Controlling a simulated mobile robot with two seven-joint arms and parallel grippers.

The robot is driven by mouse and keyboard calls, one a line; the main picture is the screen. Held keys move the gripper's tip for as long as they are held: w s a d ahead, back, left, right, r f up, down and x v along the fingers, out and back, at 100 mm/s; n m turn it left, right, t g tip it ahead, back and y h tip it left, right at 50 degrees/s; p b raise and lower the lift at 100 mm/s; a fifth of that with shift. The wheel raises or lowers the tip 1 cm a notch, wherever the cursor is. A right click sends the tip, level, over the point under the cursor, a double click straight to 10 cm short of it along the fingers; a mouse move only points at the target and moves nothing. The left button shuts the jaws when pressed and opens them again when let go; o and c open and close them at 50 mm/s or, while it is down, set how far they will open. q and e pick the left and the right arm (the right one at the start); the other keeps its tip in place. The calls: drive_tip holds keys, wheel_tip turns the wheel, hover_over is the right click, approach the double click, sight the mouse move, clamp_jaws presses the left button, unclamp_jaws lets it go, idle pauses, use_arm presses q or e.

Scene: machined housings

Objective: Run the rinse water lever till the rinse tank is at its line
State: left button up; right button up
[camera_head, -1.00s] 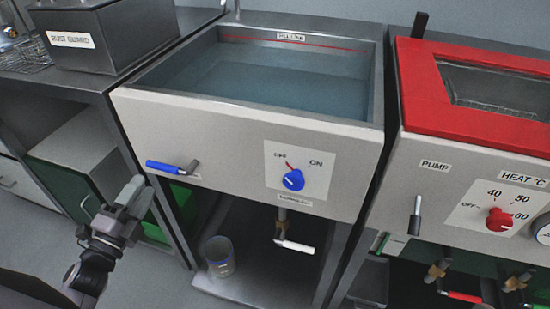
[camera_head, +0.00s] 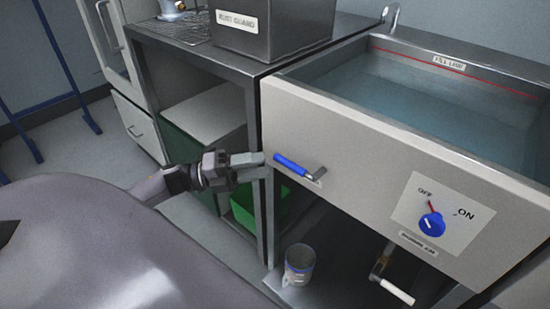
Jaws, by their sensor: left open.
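The rinse tank (camera_head: 390,137) is a pale-fronted steel basin at the right, holding bluish water (camera_head: 430,100). A red fill line (camera_head: 420,58) runs along its back inner wall, and the water surface lies below it. The blue-handled lever (camera_head: 290,164) sits at the left of the tank's front panel, its handle pointing left from its pivot. My left gripper (camera_head: 258,160) is open and empty, with its fingertips just left of the handle's free end. I cannot tell whether they touch it. My right gripper is not in view.
A clear beaker (camera_head: 299,263) stands on the shelf below. A rust guard tank (camera_head: 262,30) sits on the bench at left. A green bin (camera_head: 243,212) is under it.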

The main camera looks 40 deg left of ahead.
sight(284, 159)
use_arm(q)
drive_tip(key=shift+g, duration=0.3)
drive_tip(key=shift+x, duration=3.3)
drive_tip(key=shift+w+a+r, duration=0.1)
drive_tip(key=shift+r, duration=0.05)
clamp_jaws()
